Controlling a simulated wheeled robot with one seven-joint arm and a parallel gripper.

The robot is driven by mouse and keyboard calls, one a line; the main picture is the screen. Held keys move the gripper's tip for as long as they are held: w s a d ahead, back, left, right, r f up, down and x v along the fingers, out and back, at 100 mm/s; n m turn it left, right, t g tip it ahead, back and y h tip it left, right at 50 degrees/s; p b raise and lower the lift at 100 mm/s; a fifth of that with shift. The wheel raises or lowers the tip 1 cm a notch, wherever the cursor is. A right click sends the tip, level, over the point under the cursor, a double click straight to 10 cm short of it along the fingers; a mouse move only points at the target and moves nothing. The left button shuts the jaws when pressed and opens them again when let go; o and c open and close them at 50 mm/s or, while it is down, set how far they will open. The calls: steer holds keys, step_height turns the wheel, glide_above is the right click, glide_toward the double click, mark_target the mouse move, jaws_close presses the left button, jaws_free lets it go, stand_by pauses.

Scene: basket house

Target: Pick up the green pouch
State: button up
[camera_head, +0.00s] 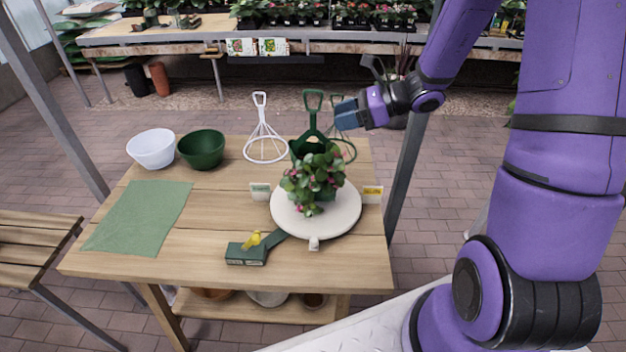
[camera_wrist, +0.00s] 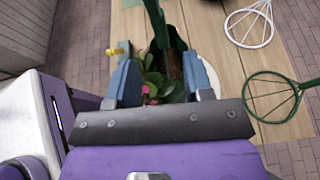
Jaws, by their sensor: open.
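No thing is plainly a pouch. A dark green object with a tall handle (camera_head: 312,103) stands just behind the potted plant (camera_head: 313,180). It also shows in the wrist view (camera_wrist: 156,25), its lower part dark and partly hidden by leaves and a finger. A small dark green box-like item (camera_head: 245,254) with a label and a yellow piece on top lies at the table's front. I cannot tell which is the pouch. My gripper (camera_head: 345,114) is open and empty above the table's back right. In the wrist view, plant leaves show between its fingers (camera_wrist: 165,82).
The plant is on a round white board (camera_head: 345,218) on the wooden table (camera_head: 215,218). A white whisk-like stand (camera_head: 265,145), a white bowl (camera_head: 151,148), a green bowl (camera_head: 202,149) and a flat green cloth (camera_head: 140,218) share the table. Its front middle has clear room.

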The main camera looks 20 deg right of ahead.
mark_target(313, 135)
steer(key=shift+x, duration=3.8)
steer(key=shift+c, duration=0.5)
jaws_close()
steer(key=shift+w, duration=0.1)
